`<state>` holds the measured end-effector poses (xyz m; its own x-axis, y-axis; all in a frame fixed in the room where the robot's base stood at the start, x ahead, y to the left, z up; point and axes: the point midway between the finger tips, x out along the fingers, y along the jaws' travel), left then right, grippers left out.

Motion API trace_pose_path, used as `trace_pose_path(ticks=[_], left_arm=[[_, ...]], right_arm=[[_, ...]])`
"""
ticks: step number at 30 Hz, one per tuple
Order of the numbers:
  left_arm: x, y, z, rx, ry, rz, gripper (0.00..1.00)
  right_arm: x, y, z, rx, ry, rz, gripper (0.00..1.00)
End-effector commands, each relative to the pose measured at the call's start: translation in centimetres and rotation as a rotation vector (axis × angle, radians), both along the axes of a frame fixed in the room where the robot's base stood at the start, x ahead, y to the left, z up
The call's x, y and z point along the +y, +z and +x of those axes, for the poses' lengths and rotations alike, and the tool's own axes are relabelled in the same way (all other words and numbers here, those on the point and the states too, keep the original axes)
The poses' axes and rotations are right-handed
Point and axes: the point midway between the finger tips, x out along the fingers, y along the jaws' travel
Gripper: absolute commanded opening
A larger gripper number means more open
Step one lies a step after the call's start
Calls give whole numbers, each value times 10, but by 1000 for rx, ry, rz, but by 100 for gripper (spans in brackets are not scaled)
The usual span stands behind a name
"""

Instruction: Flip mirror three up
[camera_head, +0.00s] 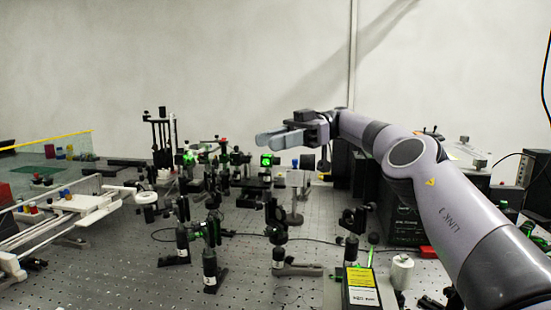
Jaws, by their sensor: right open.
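Several black optic mounts on posts stand on the perforated bench, and I cannot tell which one is mirror three. One mount (209,246) stands left of centre at the front, and another (277,228) stands right of it. A further mount (352,222) is farther right, and one (182,235) is at the left. The labels on their posts are too small to read. My right gripper (268,139) is open and empty, held above the back of the bench with its fingers pointing left. It looks apart from all the mounts. My left gripper is not in view.
A black box with a yellow label (362,288) and a white cylinder (401,272) are at the front right. Dark instrument boxes (402,215) stand under my right arm. A white rail frame (60,222) lies at the left. Bare bench (150,290) shows at the front left.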

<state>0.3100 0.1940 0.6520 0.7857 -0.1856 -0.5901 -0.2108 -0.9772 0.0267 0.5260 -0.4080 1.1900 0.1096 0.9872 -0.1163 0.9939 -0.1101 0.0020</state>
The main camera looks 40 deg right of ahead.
Motion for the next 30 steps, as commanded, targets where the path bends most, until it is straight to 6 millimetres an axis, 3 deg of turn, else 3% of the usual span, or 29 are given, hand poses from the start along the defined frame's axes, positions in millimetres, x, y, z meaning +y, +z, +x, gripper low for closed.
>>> trace_pose_path(ticks=[1, 3, 15, 21, 30], left_arm=[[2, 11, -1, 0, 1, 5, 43], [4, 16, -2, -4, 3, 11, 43], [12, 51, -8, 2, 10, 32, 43], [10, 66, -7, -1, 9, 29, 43], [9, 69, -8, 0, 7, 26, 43]], right_arm=[[0, 17, 0, 0, -1, -1, 40], [0, 28, 0, 1, 0, -1, 40], [0, 80, 0, 2, 0, 0, 40], [0, 94, 0, 1, 0, 0, 40], [0, 98, 0, 2, -1, 0, 40]])
